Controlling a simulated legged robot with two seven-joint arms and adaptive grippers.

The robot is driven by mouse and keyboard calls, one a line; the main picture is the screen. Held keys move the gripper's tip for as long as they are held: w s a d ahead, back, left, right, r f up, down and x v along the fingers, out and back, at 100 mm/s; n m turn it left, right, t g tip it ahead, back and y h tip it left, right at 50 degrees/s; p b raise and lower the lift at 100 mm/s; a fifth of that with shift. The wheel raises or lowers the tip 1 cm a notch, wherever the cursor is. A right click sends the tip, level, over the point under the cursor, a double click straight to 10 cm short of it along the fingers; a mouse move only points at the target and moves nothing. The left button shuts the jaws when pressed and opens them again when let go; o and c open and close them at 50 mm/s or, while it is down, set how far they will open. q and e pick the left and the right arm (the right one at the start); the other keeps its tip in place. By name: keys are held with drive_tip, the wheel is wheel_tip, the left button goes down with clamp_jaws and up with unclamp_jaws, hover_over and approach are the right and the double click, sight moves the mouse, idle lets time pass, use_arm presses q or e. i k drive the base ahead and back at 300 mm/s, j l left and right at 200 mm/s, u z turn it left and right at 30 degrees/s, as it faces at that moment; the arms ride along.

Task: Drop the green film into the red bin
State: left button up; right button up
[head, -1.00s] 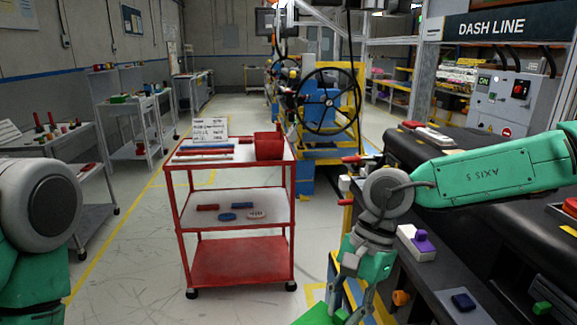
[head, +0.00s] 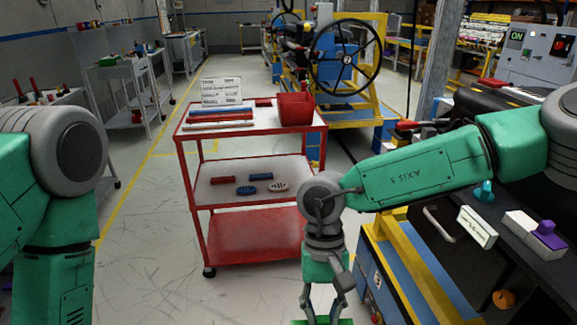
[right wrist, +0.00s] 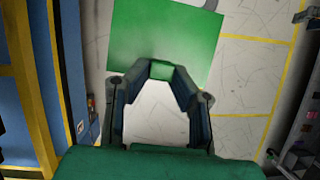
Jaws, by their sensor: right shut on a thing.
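The red bin (head: 296,109) stands on the top shelf of a red cart (head: 250,131), near its right end. My right gripper (head: 324,315) points down at the bottom edge of the head view, in front of the cart and lower in the picture than the bin. It is shut on the green film (right wrist: 165,30), a flat green sheet that spreads beyond the fingertips in the right wrist view. In the head view only a strip of the film shows at the bottom edge. My left arm is at the left; its gripper is out of the picture.
A dark workbench (head: 480,200) with a yellow and blue frame lies close on the right. The floor left of the cart is open. A handwheel (head: 345,57) stands behind the cart.

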sight(294, 121)
drive_tip(key=i+j, duration=0.2)
drive_tip(key=j, duration=0.15)
drive_tip(key=i+j+z, duration=0.15)
drive_tip(key=i+j, duration=0.25)
drive_tip(key=j, duration=0.25)
drive_tip(key=i+j+z, duration=0.1)
drive_tip(key=j, duration=0.3)
drive_tip(key=i+j+z, duration=0.1)
drive_tip(key=i+j, duration=0.35)
drive_tip(key=j, duration=0.3)
drive_tip(key=i+j+z, duration=0.1)
drive_tip(key=j, duration=0.25)
drive_tip(key=i, duration=0.1)
